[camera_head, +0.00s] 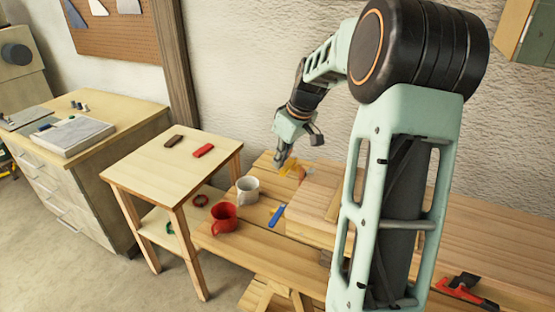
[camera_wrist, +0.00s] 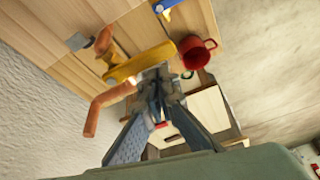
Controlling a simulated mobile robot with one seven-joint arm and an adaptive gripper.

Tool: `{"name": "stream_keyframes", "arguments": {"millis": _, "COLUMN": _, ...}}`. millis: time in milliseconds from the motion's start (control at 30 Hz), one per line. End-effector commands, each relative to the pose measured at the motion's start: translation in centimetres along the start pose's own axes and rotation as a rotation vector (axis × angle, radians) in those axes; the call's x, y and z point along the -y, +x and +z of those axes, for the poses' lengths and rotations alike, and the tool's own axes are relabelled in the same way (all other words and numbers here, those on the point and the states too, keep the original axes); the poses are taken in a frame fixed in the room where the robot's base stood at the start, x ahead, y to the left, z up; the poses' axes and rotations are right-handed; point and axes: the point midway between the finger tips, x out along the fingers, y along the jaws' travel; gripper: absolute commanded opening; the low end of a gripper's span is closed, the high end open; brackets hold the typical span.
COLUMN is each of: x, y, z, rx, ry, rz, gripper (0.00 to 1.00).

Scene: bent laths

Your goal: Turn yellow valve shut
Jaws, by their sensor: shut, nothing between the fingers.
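The yellow valve (camera_wrist: 136,64) shows in the wrist view as a flat lever on a copper-coloured pipe (camera_wrist: 102,104). The lever lies crosswise over the pipe and points right. In the head view the yellow valve (camera_head: 287,170) is small, on the bench by the wall, partly hidden by my gripper. My gripper (camera_head: 281,161) points down at it. In the wrist view the closed fingertips of my gripper (camera_wrist: 158,72) are at the lever's right part, with nothing between them. I cannot tell whether they touch the lever; the tips cover its lower edge.
A white mug (camera_head: 248,190), a red mug (camera_head: 224,218) and a blue-handled tool (camera_head: 277,214) are on the bench near the valve. A raised wooden block (camera_head: 300,212) stands right of them. A small table (camera_head: 172,166) stands left. The wall (camera_wrist: 38,90) is close behind.

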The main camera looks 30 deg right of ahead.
Motion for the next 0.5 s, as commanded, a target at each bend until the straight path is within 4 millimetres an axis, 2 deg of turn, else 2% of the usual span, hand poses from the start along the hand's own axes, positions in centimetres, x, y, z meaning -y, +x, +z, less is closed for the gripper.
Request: {"name": "stream_keyframes", "arguments": {"millis": 500, "x": 0.06, "y": -0.20, "z": 0.70, "rx": 0.002, "ry": 0.001, "rz": -0.001, "gripper": 0.00}}
